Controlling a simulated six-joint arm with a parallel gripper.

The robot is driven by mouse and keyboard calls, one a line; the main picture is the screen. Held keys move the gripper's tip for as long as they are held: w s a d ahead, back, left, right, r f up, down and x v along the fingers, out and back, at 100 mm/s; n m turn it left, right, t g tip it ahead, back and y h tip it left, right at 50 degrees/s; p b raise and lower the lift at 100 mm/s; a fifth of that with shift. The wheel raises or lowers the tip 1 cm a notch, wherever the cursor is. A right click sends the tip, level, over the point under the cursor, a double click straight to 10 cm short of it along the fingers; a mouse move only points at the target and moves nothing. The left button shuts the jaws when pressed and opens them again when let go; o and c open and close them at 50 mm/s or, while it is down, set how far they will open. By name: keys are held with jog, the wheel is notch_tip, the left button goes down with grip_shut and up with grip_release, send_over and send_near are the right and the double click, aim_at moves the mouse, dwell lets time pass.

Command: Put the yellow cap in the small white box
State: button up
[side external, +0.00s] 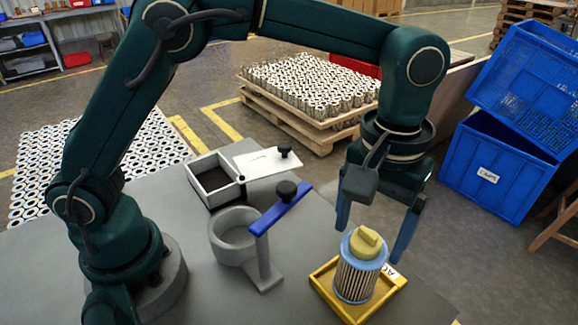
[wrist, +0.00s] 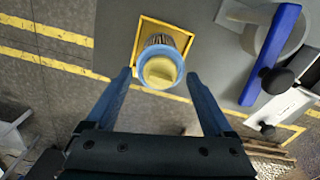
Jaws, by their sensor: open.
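The yellow cap (side external: 366,242) sits on top of an upright pleated filter cartridge (side external: 356,279) with a blue upper rim. The cartridge stands in a yellow-edged tray (side external: 327,292). In the wrist view the cap (wrist: 160,72) shows between the fingertips, inside the blue rim. My gripper (side external: 370,244) is open, pointing down, with one blue finger on each side of the cap; I cannot tell whether either touches. The small white box (side external: 225,196) stands at the back of the table, left of the cartridge. Its dark inside is visible; its white lid (side external: 260,164) with a black knob lies to the right side.
A grey ring holder (side external: 222,244) with a blue bar (side external: 280,209) and black knob stands between the white box and the tray. The grey table is clear in front. Blue crates (side external: 487,165) and a pallet of cartridges (side external: 306,90) are beyond the table.

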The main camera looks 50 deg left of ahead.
grip_shut()
